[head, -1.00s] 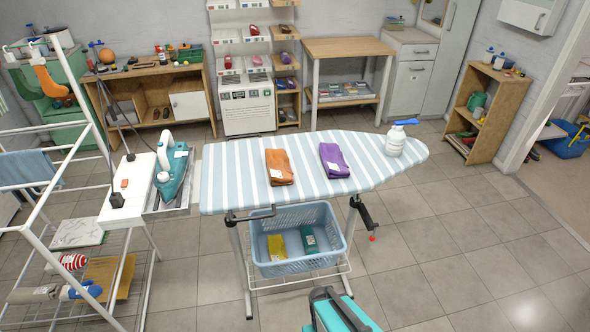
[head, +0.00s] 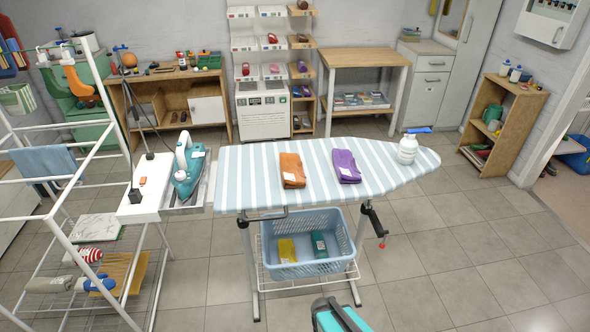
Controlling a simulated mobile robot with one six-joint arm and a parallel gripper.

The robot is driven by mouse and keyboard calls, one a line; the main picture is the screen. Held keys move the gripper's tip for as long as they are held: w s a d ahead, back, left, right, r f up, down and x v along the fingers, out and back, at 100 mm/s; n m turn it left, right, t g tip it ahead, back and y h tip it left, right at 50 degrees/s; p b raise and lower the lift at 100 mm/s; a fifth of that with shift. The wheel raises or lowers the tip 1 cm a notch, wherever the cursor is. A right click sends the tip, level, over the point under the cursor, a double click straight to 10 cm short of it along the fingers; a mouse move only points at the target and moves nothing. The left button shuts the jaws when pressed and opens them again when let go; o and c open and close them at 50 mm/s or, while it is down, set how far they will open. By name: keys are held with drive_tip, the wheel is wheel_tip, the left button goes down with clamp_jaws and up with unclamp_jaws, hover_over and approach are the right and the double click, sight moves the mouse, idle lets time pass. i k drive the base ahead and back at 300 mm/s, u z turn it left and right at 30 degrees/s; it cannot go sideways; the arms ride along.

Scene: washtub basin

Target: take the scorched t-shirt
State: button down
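An orange folded cloth (head: 292,170) and a purple folded cloth (head: 346,166) lie side by side on the striped ironing board (head: 240,180), each with a small white tag. A yellow folded cloth (head: 287,250) and a green folded cloth (head: 319,244) lie in the blue basket (head: 303,270) under the board. No scorch mark can be made out on any of them, so I cannot tell which is the scorched t-shirt.
A teal iron (head: 187,178) stands on a white rest left of the board. A spray bottle (head: 407,150) stands at the board's right end. A white drying rack (head: 62,240) fills the left. Tiled floor is free at the right front.

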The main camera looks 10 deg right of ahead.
sight(293, 175)
drive_tip(key=u, duration=0.05)
drive_tip(key=i, duration=0.95)
drive_tip(key=z, duration=4.85)
drive_tip(key=i, duration=0.1)
drive_tip(key=u, duration=3.3)
